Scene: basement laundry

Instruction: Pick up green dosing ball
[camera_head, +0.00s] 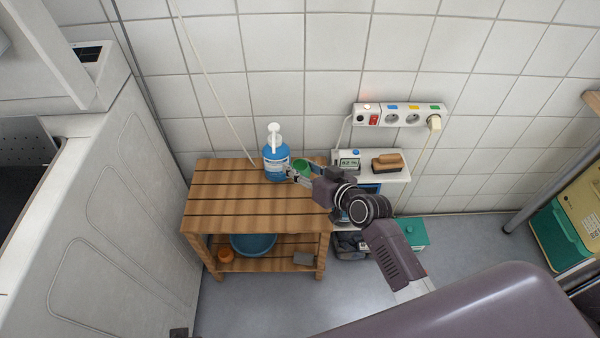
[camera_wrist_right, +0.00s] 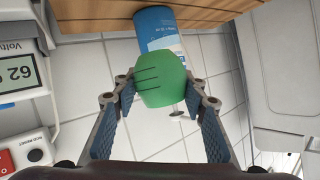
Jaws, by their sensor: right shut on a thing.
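The green dosing ball (camera_head: 303,166) is between the fingers of my right gripper (camera_head: 299,174), above the right end of the slatted wooden table (camera_head: 225,189). In the right wrist view the ball (camera_wrist_right: 160,80) fills the space between the fingertips, with a finger against each side. The right gripper (camera_wrist_right: 160,92) is shut on it. From the head camera the fingers partly hide the ball. I cannot tell how high it is above the table top. My left gripper is not in view.
A blue pump bottle (camera_head: 276,160) stands just left of the ball. A white shelf at the right holds a meter (camera_head: 347,161) and a brush (camera_head: 388,162). A power strip (camera_head: 400,115) is on the wall. The table's left part is clear.

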